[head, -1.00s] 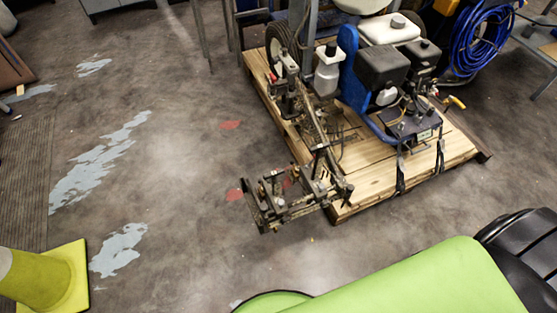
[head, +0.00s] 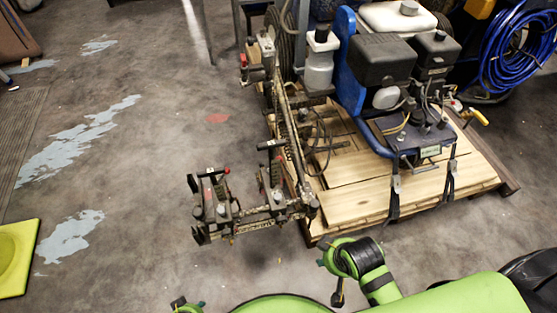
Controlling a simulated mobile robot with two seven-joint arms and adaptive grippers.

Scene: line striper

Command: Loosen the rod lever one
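The line striper (head: 385,70) stands on a wooden pallet, with its engine and blue frame at the back right. Its dark metal rod assembly (head: 285,135) reaches forward past the pallet's left edge. Near its front end are a black T-shaped handle (head: 271,145) and another small handle with a red tip (head: 215,172). Another red-tipped part (head: 243,60) sits further back on the assembly. I cannot tell which of these is rod lever one. Green parts of my arms show at the bottom, but no gripper fingers can be made out.
The wooden pallet (head: 415,205) fills the middle right, with black straps at its front edge. A coiled blue hose (head: 495,45) is at the upper right. A yellow cone base (head: 15,258) stands at the lower left. The floor left of the striper is clear.

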